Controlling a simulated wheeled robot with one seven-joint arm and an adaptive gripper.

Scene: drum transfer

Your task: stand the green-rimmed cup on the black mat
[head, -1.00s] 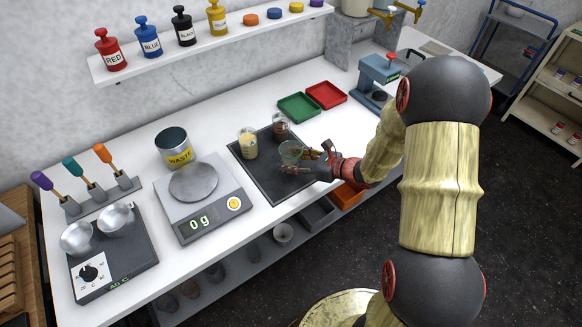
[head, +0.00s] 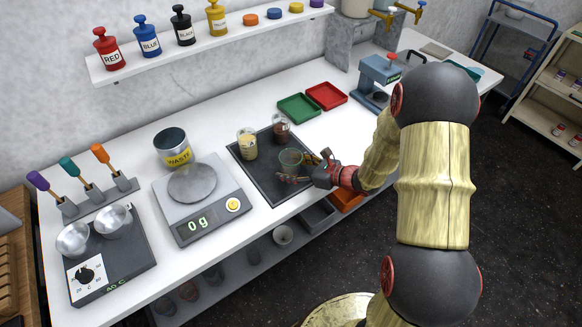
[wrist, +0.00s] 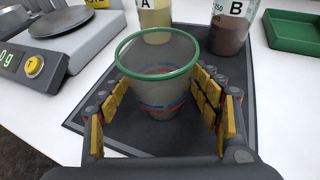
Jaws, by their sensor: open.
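The green-rimmed cup (wrist: 158,95) stands upright on the black mat (wrist: 102,121), clear and seemingly empty. In the head view the cup (head: 291,158) is on the right half of the mat (head: 268,185), in front of two beakers. My gripper (head: 300,172) is low over the mat, just in front of the cup.
Beaker A (wrist: 155,20) with cream liquid and beaker B (wrist: 231,28) with brown liquid stand close behind the cup. A scale (head: 205,205) reading 0 g is to the left. Green (head: 299,107) and red (head: 326,96) trays lie behind the mat.

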